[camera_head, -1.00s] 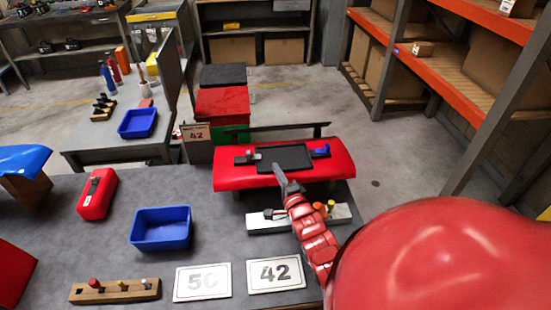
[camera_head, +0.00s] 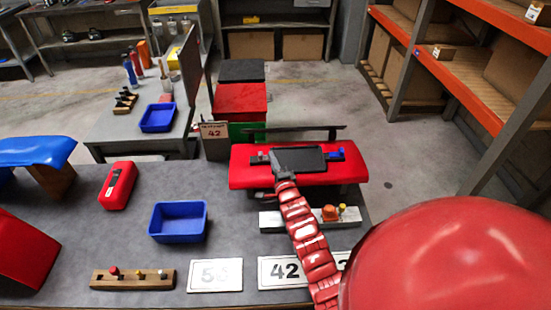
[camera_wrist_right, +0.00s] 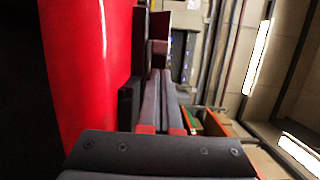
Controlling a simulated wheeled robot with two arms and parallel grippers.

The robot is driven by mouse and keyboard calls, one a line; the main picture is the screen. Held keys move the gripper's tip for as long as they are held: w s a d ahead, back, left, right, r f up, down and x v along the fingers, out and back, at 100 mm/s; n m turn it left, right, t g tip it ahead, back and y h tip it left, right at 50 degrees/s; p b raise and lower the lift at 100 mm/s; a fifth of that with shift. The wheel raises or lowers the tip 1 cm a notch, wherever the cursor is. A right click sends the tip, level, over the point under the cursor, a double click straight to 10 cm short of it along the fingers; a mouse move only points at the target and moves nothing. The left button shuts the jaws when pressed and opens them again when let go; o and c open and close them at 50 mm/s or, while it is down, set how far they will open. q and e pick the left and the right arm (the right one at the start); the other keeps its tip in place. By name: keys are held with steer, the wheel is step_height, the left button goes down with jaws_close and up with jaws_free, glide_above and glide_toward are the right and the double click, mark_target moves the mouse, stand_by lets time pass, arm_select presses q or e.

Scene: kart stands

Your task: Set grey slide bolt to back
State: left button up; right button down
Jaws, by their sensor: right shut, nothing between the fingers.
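The red kart body piece (camera_head: 240,178) sits on a stand at the far side of the grey table, with a dark rectangular plate (camera_head: 305,158) on top. The grey slide bolt (camera_head: 259,158) is at the plate's left end, partly hidden by my gripper. A blue-knobbed bolt (camera_head: 336,155) is at the right end. My right gripper (camera_head: 274,154) is shut and empty, its tip over the plate's left end, close beside the grey bolt. Contact cannot be told. The right wrist view shows the closed dark fingers (camera_wrist_right: 165,90) alongside the red surface. My left gripper is not in view.
A dark bar (camera_head: 295,129) runs behind the red piece. A pale block with knobs (camera_head: 270,221) lies in front, under my arm. A blue bin (camera_head: 178,222), number plates (camera_head: 215,275) and a wooden peg block (camera_head: 130,280) stand on the table.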

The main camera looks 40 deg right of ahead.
mark_target(261, 158)
steer(key=shift+w+a+f, duration=0.1)
steer(key=shift+a+f, duration=0.05)
steer(key=shift+a, duration=0.05)
steer(key=a+b, duration=0.1)
steer(key=w+a+b, duration=0.1)
steer(key=shift+w+a, duration=0.5)
steer(key=shift+a, duration=0.1)
